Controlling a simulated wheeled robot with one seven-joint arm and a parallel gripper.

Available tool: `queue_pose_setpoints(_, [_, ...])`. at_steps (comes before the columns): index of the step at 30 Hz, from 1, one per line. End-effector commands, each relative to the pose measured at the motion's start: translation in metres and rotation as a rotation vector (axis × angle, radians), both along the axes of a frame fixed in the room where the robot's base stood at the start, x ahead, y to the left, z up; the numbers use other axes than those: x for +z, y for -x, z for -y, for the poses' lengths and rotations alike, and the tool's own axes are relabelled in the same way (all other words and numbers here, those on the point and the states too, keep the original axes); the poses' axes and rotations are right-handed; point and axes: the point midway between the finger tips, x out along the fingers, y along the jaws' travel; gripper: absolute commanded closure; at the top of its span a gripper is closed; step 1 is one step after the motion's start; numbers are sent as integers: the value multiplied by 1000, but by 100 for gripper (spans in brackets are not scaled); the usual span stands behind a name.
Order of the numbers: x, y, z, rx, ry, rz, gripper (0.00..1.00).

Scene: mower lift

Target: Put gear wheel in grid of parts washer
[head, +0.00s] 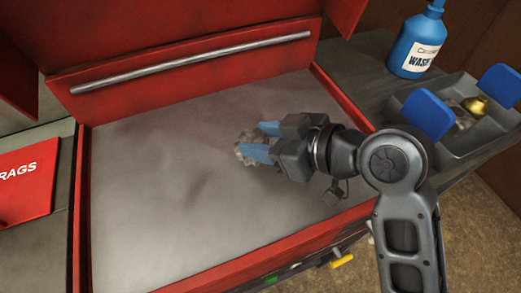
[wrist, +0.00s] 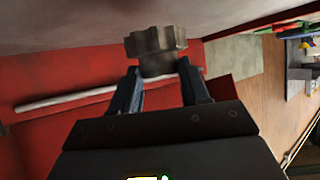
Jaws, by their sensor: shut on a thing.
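My gripper (head: 262,142) is shut on a grey toothed gear wheel (head: 243,151). Its blue fingers pinch the wheel, which is partly hidden by them in the head view. The wheel is over the bare grey surface inside the red-rimmed box; I cannot tell whether it touches that surface. In the wrist view the gear wheel (wrist: 157,43) juts out beyond the fingertips. A grey tray (head: 410,92) with two upright blue tabs stands at the right. No grid is clearly visible, and I cannot tell which thing is the parts washer.
The box's red lid (head: 180,66) with a metal bar rises at the back, and a red rim (head: 290,250) runs along the front. A blue wash bottle (head: 416,42) stands behind the tray, which holds a brass-coloured piece (head: 474,105). A red rags box (head: 25,186) is at left.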

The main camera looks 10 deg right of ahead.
Motion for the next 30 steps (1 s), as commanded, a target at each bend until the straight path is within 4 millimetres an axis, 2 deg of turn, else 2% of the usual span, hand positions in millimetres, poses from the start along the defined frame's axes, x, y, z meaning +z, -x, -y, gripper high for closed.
queue_pose_setpoints(3, [-5,0,-4,0,-1,1,98])
queue_pose_setpoints(9, [-33,0,-4,0,-1,-1,98])
queue_pose_setpoints(12, [-41,0,-4,0,-1,0,98])
queue_pose_setpoints(24, [-46,0,-3,0,-1,2,98])
queue_pose_setpoints(25, [-45,0,-3,-1,0,0,52])
queue_pose_setpoints(30, [-45,0,-3,-1,0,0,35])
